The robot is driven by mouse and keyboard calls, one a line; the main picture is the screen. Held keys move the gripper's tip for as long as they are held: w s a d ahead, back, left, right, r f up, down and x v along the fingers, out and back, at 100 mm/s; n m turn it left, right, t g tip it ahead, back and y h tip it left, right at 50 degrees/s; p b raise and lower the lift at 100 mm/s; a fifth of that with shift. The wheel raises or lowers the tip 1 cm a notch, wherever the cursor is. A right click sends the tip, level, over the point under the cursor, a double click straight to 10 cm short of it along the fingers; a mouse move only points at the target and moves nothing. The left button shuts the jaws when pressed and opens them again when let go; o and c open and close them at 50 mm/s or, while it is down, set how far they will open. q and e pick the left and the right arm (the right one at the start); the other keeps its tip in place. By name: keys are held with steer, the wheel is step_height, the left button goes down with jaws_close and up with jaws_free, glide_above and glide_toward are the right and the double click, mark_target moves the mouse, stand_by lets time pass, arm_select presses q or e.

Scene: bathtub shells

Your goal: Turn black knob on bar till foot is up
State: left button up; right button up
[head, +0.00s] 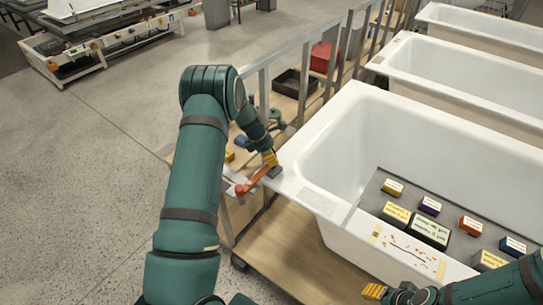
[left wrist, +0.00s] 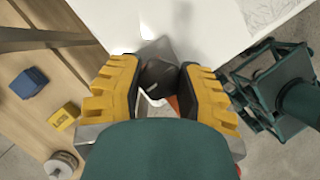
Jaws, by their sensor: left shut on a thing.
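The bar (head: 256,181) is orange-red and lies at the near left corner of the front bathtub, with a red end piece (head: 240,190). The black knob (head: 274,171) is at its upper right end, by the tub rim. In the left wrist view the knob (left wrist: 160,78) sits between the yellow fingers. My left gripper (head: 269,158) is shut on it. Only a sliver of orange shows below the knob there; I cannot make out the foot or its height. My right gripper (head: 374,291) is at the bottom, apart from the bar; its finger gap is unclear.
The white front bathtub (head: 330,140) holds a grey board (head: 375,195) with several labelled blocks. More tubs stand behind. A blue block (left wrist: 29,82) and a yellow block (left wrist: 65,116) lie on the wooden shelf. Metal posts (head: 304,80) rise behind my left arm.

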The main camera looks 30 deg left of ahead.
arm_select(q)
steer(key=shift+s+f, duration=0.15)
steer(key=o, duration=1.2)
steer(key=shift+a+r, duration=0.15)
steer(key=shift+r, duration=0.4)
steer(key=v, duration=1.1)
